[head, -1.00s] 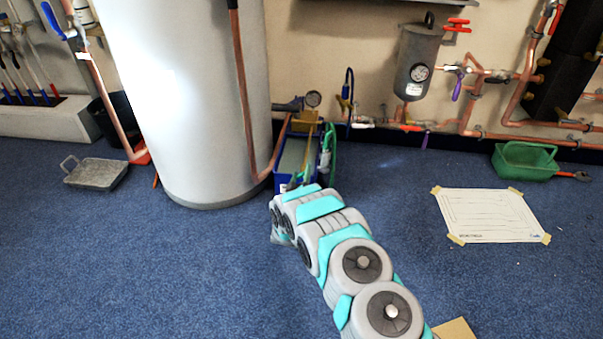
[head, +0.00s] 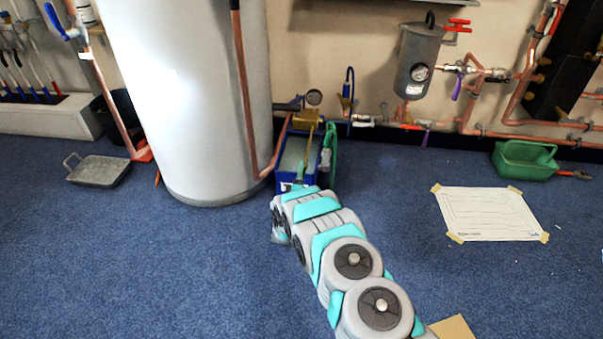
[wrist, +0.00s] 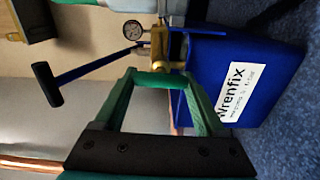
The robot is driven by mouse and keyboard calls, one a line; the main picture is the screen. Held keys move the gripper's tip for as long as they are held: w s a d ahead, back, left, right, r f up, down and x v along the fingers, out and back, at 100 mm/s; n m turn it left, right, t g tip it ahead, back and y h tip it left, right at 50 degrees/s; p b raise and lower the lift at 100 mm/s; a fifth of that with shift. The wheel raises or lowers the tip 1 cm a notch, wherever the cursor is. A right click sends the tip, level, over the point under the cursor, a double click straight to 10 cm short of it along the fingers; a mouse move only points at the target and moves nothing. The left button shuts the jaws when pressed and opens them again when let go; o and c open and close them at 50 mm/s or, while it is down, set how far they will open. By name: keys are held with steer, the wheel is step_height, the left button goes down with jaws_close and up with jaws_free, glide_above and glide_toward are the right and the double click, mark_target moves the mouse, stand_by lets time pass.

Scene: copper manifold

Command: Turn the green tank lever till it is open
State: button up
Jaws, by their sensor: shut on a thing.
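The blue tank (head: 284,183) with the Wrenfix label stands on the carpet beside the big cylinder, beyond my arm. In the wrist view the same tank (wrist: 270,55) fills the right side. The green tank lever (wrist: 160,79) lies across between the tips of my gripper (wrist: 160,84), next to brass fittings (wrist: 170,45) at the tank's edge. My gripper is shut on this lever. Its two green fingers run up from the dark palm on either side. In the head view the gripper and lever are hard to make out behind my arm. The lever's exact angle is hard to judge.
A pressure gauge (wrist: 133,29) and a blue pump handle with a black grip (wrist: 45,85) are close to the gripper. The large white cylinder (head: 190,100) stands just left of the tank. Copper pipes line the wall. Carpet on the right is open around a taped sheet (head: 490,214).

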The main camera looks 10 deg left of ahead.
steer(key=shift+a+n, duration=0.1)
steer(key=shift+n, duration=0.2)
stand_by(0.4)
steer(key=o, duration=1.3)
steer(key=shift+s+a+p, duration=0.1)
steer(key=shift+s+p, duration=0.25)
steer(key=shift+s, duration=3.55)
